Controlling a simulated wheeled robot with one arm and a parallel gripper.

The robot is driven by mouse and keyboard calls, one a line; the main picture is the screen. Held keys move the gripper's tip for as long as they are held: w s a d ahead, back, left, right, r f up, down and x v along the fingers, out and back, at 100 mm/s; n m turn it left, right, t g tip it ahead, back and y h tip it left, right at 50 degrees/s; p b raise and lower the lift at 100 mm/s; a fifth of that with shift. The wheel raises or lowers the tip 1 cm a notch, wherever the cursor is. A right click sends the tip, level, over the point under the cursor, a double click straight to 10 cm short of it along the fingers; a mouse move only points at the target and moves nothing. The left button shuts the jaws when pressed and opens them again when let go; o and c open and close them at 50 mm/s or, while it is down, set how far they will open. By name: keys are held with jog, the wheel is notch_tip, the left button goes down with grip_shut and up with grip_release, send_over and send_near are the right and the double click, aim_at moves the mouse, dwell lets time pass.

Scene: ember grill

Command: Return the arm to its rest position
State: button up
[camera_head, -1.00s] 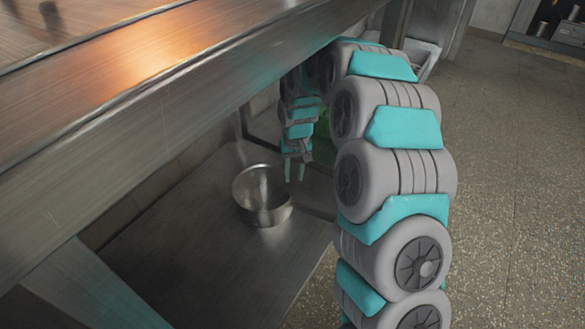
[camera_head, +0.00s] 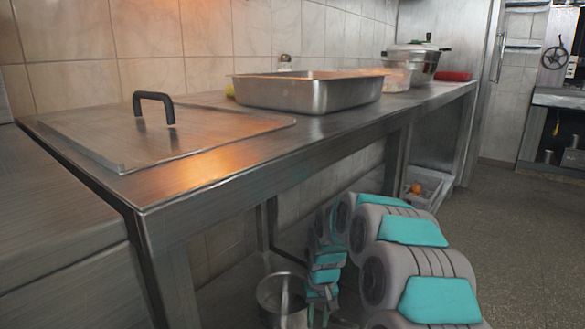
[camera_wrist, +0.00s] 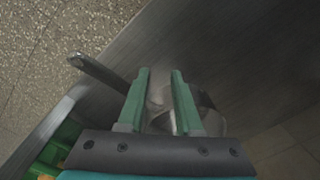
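My arm reaches under the steel counter. My gripper shows at the bottom edge of the head view, its fingertips partly cut off, just right of a round metal pot (camera_head: 283,296) on the lower shelf. In the wrist view my gripper (camera_wrist: 159,72) is open, its two green fingers apart with nothing held between them. The pot (camera_wrist: 208,118) shows below and behind the fingers there, partly hidden by the right finger. I cannot tell the exact gap between the fingers and the pot.
Open floor (camera_head: 515,215) lies right.

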jog(key=s+d+r, duration=0.2)
jog(key=s+r, duration=0.4)
jog(key=s, duration=0.2)
jog(key=s+d+r, duration=0.2)
jog(key=s+r, duration=0.4)
jog(key=s, duration=0.3)
jog(key=s+d+r+m+g, duration=0.1)
jog(key=s+d, duration=0.1)
jog(key=s, duration=1)
jog(key=s+d+r+g, duration=0.1)
jog(key=s+d+r, duration=0.1)
jog(key=s, duration=1)
notch_tip(320, 180, up, 9)
jog(key=p, duration=0.9)
jog(key=shift+w+d, duration=0.15)
jog(key=shift+w, duration=0.05)
jog(key=shift+o, duration=0.3)
